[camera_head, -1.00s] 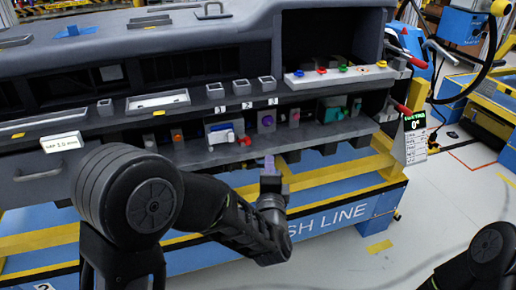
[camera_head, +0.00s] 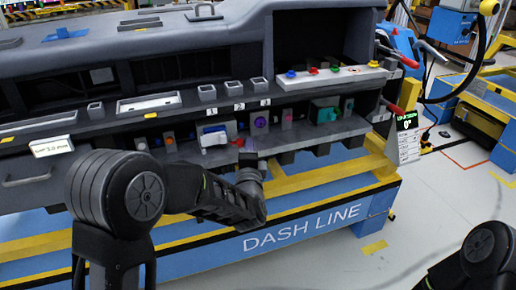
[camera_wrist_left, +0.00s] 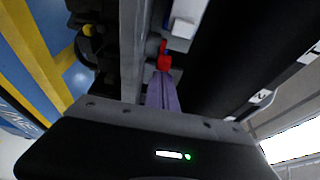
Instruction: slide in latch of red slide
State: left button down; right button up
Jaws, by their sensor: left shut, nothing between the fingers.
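The red slide's latch (camera_head: 238,142) is a small red piece at the front of the lower dashboard shelf, beside a white and blue part. In the left wrist view the red piece (camera_wrist_left: 164,60) is straight ahead of the purple fingers. My left gripper (camera_head: 249,146) is at the shelf's front edge, just right of the red piece. In the left wrist view its fingers (camera_wrist_left: 163,88) are closed together with nothing between them. Their tips are close to the red piece; I cannot tell whether they touch it. My right gripper is out of view; only part of my right arm shows.
The shelf holds a purple round knob (camera_head: 260,122), an orange part (camera_head: 169,139) and a teal part (camera_head: 326,114). A ledge (camera_head: 345,76) with coloured buttons is above right. A grey lever with a red part projects at the right. The floor at right is open.

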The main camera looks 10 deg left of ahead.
pick_arm(q)
jog(key=shift+s+a, duration=0.1)
jog(key=shift+s+a, duration=0.3)
jog(key=shift+a, duration=0.2)
jog(key=shift+s+a, duration=0.25)
jog(key=shift+a, duration=0.2)
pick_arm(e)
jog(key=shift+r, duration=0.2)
pick_arm(q)
jog(key=shift+a, duration=0.1)
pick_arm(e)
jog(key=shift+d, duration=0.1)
